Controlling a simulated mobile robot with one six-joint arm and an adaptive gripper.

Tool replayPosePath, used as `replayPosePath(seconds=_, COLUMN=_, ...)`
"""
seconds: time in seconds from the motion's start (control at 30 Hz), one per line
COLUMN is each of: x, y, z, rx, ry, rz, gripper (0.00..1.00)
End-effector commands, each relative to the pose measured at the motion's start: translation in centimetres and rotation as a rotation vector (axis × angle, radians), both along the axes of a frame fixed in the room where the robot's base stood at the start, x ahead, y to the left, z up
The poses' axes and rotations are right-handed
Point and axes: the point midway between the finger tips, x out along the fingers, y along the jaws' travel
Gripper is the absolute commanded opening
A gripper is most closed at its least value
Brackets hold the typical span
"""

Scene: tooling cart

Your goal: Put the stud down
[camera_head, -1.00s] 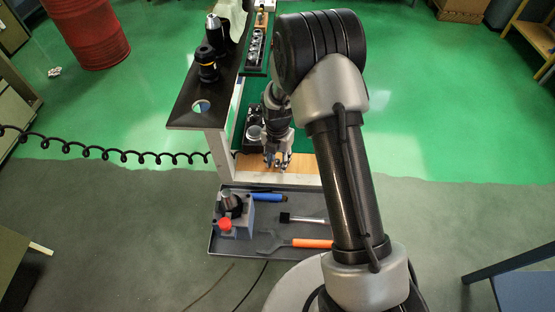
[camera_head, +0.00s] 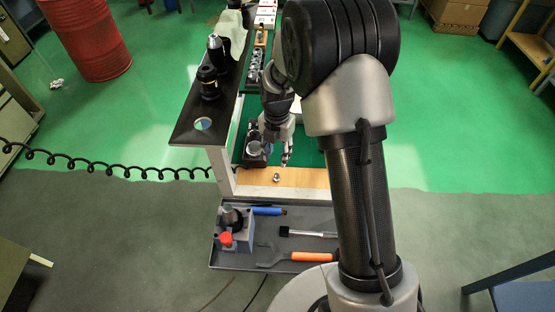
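A small silver piece, which looks like the stud (camera_head: 277,177), rests on the light wooden strip (camera_head: 305,178) at the near end of the cart. It is too small to tell whether it stands or lies. My gripper (camera_head: 286,158) is above and behind it in the head view, apart from it, with its fingers pointing down. The fingers are small and partly seen edge-on, so their opening is unclear. I see nothing between them.
A grey tray (camera_head: 270,266) below holds a blue-grey block with a red knob (camera_head: 226,239), a blue-handled tool (camera_head: 268,211), a hammer (camera_head: 305,233) and an orange-handled tool (camera_head: 312,257). A black shelf (camera_head: 190,128) with tool holders rises left of my gripper.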

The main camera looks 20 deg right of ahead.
Motion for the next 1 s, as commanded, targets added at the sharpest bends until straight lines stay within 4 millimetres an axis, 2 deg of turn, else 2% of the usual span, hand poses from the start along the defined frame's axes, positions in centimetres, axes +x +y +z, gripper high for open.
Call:
replayPosePath(seconds=0.13, x=-0.3, y=0.0, z=2.4, rx=0.001, ry=-0.018, rz=-0.072, gripper=0.36)
replayPosePath(seconds=0.27, x=-2.1, y=0.0, z=7.5, rx=0.01, ry=-0.064, rz=-0.316, gripper=0.36)
replayPosePath(seconds=0.4, x=-6.0, y=-0.1, z=14.2, rx=0.047, ry=-0.127, rz=-0.712, gripper=0.36)
replayPosePath(seconds=0.5, x=-9.5, y=-0.1, z=18.0, rx=0.091, ry=-0.165, rz=-1.006, gripper=0.36)
replayPosePath(seconds=0.6, x=-13.4, y=-0.1, z=21.0, rx=0.149, ry=-0.196, rz=-1.297, gripper=0.36)
replayPosePath(seconds=0.7, x=-17.4, y=-0.1, z=23.0, rx=0.222, ry=-0.217, rz=-1.587, gripper=0.36)
replayPosePath(seconds=0.8, x=-21.1, y=-0.1, z=24.1, rx=0.304, ry=-0.224, rz=-1.86, gripper=0.36)
replayPosePath(seconds=0.9, x=-24.2, y=-0.1, z=24.4, rx=0.382, ry=-0.218, rz=-2.088, gripper=0.36)
replayPosePath(seconds=1.0, x=-26.3, y=-0.1, z=24.3, rx=0.442, ry=-0.203, rz=-2.254, gripper=0.36)
